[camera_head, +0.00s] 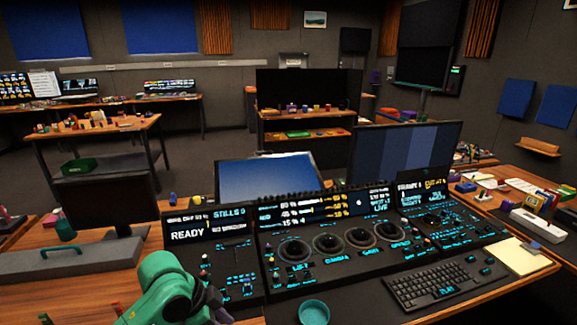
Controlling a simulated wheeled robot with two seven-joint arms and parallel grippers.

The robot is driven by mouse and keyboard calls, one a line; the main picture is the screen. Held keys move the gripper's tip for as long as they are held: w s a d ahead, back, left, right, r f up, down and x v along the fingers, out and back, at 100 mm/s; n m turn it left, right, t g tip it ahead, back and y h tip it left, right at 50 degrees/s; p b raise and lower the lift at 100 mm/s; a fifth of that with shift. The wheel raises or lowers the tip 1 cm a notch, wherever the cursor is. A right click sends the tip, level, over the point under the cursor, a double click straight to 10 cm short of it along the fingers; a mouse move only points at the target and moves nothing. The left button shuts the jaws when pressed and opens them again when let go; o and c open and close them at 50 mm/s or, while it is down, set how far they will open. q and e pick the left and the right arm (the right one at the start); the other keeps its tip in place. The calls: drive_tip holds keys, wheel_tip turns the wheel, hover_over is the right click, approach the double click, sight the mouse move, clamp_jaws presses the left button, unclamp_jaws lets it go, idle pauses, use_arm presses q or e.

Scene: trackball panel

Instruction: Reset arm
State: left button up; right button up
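The trackball panel (347,262) is a dark console with several black trackballs in rings and glowing cyan labels. The left trackball (294,249) and the right trackball (387,232) sit in the row below an orange and white readout (310,211). The left display (205,228) reads READY. A green link of my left arm, with a dark part beside it, shows at the bottom left, in front of the panel's left section. I see no fingers of my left gripper. My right arm and gripper are not in view.
A keyboard (440,285) lies at the panel's front right, with a yellow notepad (519,257) beside it. A teal round container (313,312) stands at the bottom edge. Monitors (267,178) rise behind the panel. A grey case (70,257) lies on the left desk.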

use_arm(q)
drive_tip(key=s+a+f+n+t+y, duration=0.1)
drive_tip(key=s+a+f+n+y, duration=0.1)
drive_tip(key=s+a+f+n, duration=0.35)
drive_tip(key=s+a+f+n+t+y, duration=0.1)
drive_tip(key=s+a+f+n+y, duration=0.15)
drive_tip(key=s+n, duration=0.5)
drive_tip(key=s+a+f+m+g, duration=0.1)
drive_tip(key=s+f, duration=0.1)
drive_tip(key=f, duration=1)
drive_tip(key=s+a+f+g, duration=0.1)
drive_tip(key=s+f, duration=0.2)
drive_tip(key=f, duration=0.9)
drive_tip(key=s+a+f, duration=0.2)
drive_tip(key=s+f, duration=1.2)
drive_tip(key=s, duration=0.2)
drive_tip(key=shift+a+m+g, duration=0.25)
drive_tip(key=shift+m+g, duration=0.05)
drive_tip(key=shift+g, duration=0.1)
clamp_jaws()
